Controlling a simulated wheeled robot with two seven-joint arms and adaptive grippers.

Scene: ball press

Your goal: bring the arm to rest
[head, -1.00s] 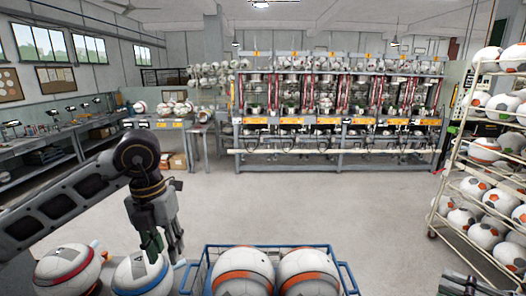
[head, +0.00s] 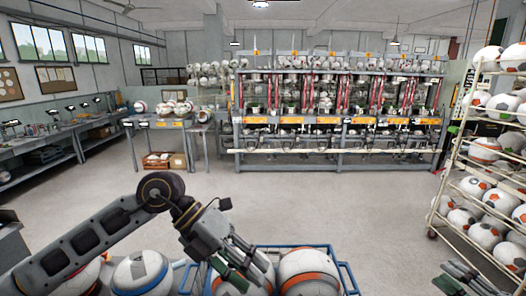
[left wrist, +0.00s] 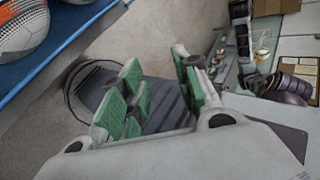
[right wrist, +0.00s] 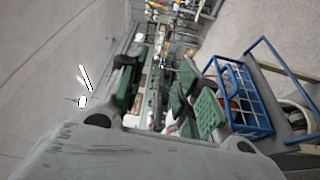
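My left arm reaches in from the left of the head view. Its gripper (head: 242,268) hangs over the blue-framed cart and hides part of the white and orange ball there. In the left wrist view the green-padded fingers (left wrist: 160,92) stand apart with nothing between them. My right gripper (head: 466,280) shows only partly at the lower right of the head view. In the right wrist view its green-padded fingers (right wrist: 160,100) are apart and empty.
The blue-framed cart (head: 349,280) holds white and orange balls (head: 308,270). More balls (head: 141,272) sit to its left. A ball rack (head: 440,205) stands at the right. Workbenches line the left wall, and a press machine (head: 340,120) stands behind. The middle floor is clear.

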